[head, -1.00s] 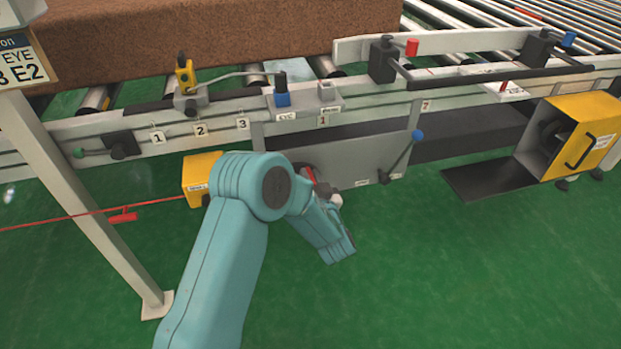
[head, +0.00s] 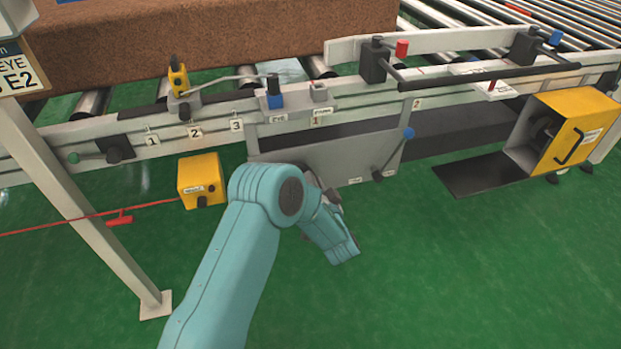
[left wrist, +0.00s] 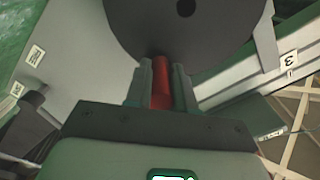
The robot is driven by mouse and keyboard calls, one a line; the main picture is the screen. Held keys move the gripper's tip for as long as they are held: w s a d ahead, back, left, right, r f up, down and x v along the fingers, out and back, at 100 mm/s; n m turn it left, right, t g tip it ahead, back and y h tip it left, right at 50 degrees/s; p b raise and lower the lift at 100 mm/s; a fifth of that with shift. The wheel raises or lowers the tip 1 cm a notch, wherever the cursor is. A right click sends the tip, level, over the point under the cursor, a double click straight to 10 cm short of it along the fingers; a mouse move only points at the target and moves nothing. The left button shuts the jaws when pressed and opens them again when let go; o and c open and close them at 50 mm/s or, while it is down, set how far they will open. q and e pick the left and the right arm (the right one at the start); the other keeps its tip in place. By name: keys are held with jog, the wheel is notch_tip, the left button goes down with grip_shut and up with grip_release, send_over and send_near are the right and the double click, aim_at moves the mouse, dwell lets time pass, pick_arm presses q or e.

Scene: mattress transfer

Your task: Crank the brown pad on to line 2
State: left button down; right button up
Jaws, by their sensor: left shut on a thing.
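The brown pad (head: 210,40) lies on the rollers at the upper left of the head view. Tags 1, 2 and 3 (head: 236,125) sit in a row along the conveyor's side rail (head: 90,148). My left gripper (left wrist: 160,85) is shut on a red handle (left wrist: 161,80) in the left wrist view. The handle stands in front of a dark round disc (left wrist: 190,25), likely the crank wheel. In the head view my left arm hides the gripper's fingertips and most of the crank. My right gripper is in neither view.
A grey panel with a blue-knobbed lever (head: 408,133) hangs below the rail. A yellow box (head: 202,180) is left of my arm, and an open yellow housing (head: 570,135) stands right. A white post (head: 90,200) and a red cord (head: 60,225) are at left. Green floor is clear in front.

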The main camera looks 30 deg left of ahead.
pick_arm(q)
jog(key=shift+w+d+f+m, duration=0.15)
jog(key=shift+d+f+m, duration=0.1)
jog(key=shift+f+m, duration=0.6)
jog(key=shift+r+m, duration=0.1)
jog(key=shift+m, duration=0.15)
jog(key=c, duration=1)
grip_release()
jog(key=shift+o, duration=0.2)
jog(key=shift+r, duration=0.1)
jog(key=shift+s+d+p, duration=0.25)
jog(key=shift+d+p, duration=0.1)
jog(key=shift+d, duration=0.05)
jog(key=p+v, duration=0.3)
jog(key=v, duration=1.2)
jog(key=shift+s, duration=0.2)
